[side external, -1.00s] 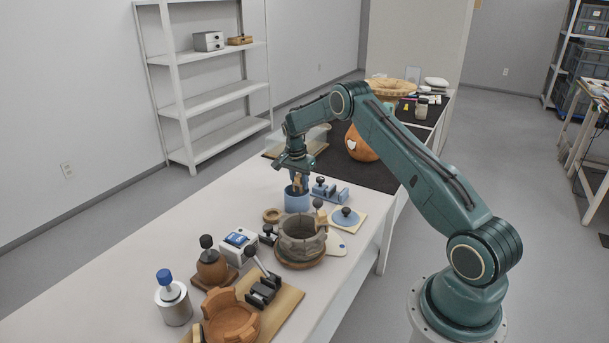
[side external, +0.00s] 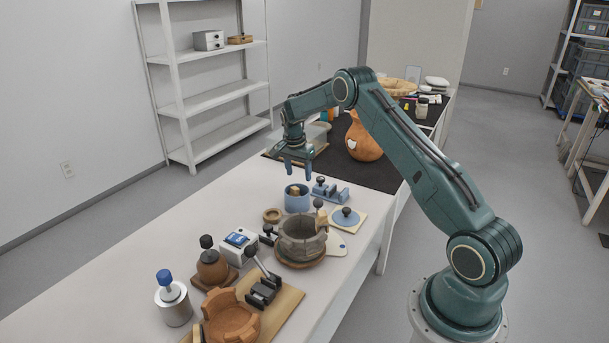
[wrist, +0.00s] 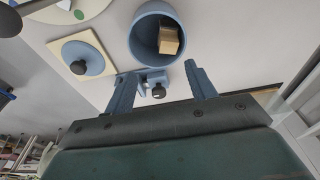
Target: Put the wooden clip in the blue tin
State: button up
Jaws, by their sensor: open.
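The blue tin (side external: 297,201) stands upright on the white table. It also shows in the wrist view (wrist: 147,34), seen into its mouth. The wooden clip (side external: 295,191) is inside the tin, its top showing near the rim. In the wrist view the clip (wrist: 169,38) lies within the tin, against one side. My gripper (side external: 298,174) is open and empty, above the tin and clear of it.
A blue clamp-like fixture (side external: 328,192) and a blue disc with a black knob (side external: 346,218) stand close to the tin. A wooden ring (side external: 272,215) and a grey-brown sherd vessel (side external: 302,238) are nearer the camera. An orange jar (side external: 364,141) stands on the black mat behind.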

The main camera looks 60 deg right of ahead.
notch_tip(320, 180, up, 9)
jog(key=a, duration=0.1)
jog(key=shift+a+r, duration=0.15)
jog(key=shift+r, duration=0.05)
dwell(0.5)
jog(key=s+a+r+n+t, duration=0.2)
jog(key=s+a+r+n, duration=0.3)
jog(key=a+r, duration=0.45)
jog(key=s+a+r+n+t, duration=0.1)
jog(key=s+a+r+n, duration=0.3)
jog(key=s+a+r, duration=0.5)
jog(key=s+a+f+n+t+y, duration=0.1)
jog(key=s+a+n, duration=0.3)
jog(key=s, duration=0.6)
jog(key=s+a+n+t, duration=0.1)
jog(key=s+a+n, duration=0.4)
jog(key=s+a, duration=0.3)
jog(key=s, duration=0.3)
jog(key=shift+s+f+t+y, duration=0.15)
jog(key=shift+f+t+y, duration=0.15)
jog(key=shift+f+y, duration=0.1)
